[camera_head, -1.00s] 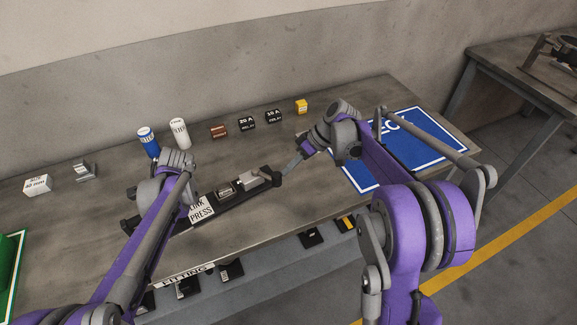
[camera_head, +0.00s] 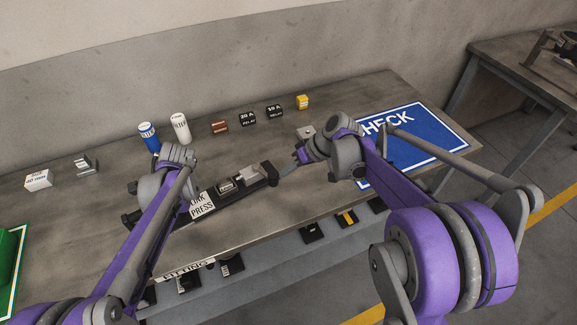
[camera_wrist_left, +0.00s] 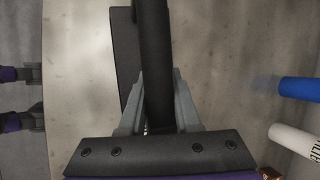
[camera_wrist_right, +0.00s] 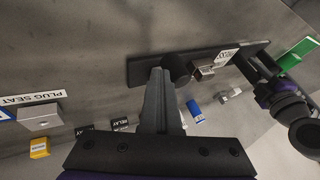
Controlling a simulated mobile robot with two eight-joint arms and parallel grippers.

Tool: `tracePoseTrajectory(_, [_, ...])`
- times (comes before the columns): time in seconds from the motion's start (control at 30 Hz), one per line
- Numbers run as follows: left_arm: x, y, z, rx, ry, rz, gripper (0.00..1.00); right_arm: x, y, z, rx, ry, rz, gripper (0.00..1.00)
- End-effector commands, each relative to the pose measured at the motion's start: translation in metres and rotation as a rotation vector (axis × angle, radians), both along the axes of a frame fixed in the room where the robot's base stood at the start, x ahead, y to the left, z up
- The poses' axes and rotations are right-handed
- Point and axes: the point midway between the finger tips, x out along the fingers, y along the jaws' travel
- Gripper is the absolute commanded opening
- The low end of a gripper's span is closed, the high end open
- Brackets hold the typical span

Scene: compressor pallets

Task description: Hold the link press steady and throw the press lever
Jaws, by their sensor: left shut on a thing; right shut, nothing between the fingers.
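The link press is a long black base (camera_head: 222,203) with a white LINK PRESS label (camera_head: 202,204) and metal blocks (camera_head: 248,177). A dark upright knob (camera_head: 269,173), apparently the press lever, stands at its right end. My right gripper (camera_head: 287,169) is shut and empty, its tips close beside that knob. In the right wrist view the fingers (camera_wrist_right: 160,78) are together next to the round black knob (camera_wrist_right: 177,68); contact is unclear. My left gripper (camera_wrist_left: 158,100) is shut on a black bar (camera_wrist_left: 154,50) at the press's left end, mostly hidden by my left arm in the head view.
A blue can (camera_head: 149,137), a white cylinder (camera_head: 180,128), a brown block (camera_head: 219,128), black relays (camera_head: 248,118) and a yellow part (camera_head: 302,102) stand along the back. A blue CHECK mat (camera_head: 430,135) lies right. Bins with dark parts (camera_head: 231,265) hang below the front edge.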

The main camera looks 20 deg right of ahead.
Motion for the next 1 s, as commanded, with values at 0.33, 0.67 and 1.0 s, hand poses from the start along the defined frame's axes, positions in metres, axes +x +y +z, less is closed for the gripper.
tracePoseTrajectory(0.33, [-0.001, -0.001, -0.002, -0.003, 0.002, 0.001, 0.0, -0.019, 0.031, -0.001, -0.001, 0.0, -0.321, 0.0])
tracePoseTrajectory(0.67, [-0.001, -0.001, -0.002, -0.003, 0.002, 0.001, 0.0, -0.024, 0.055, 0.0, 0.002, -0.002, -0.482, 0.0])
tracePoseTrajectory(1.0, [-0.001, -0.001, -0.002, -0.003, 0.002, 0.001, 0.0, -0.025, 0.068, -0.001, 0.002, 0.0, -0.479, 0.0])
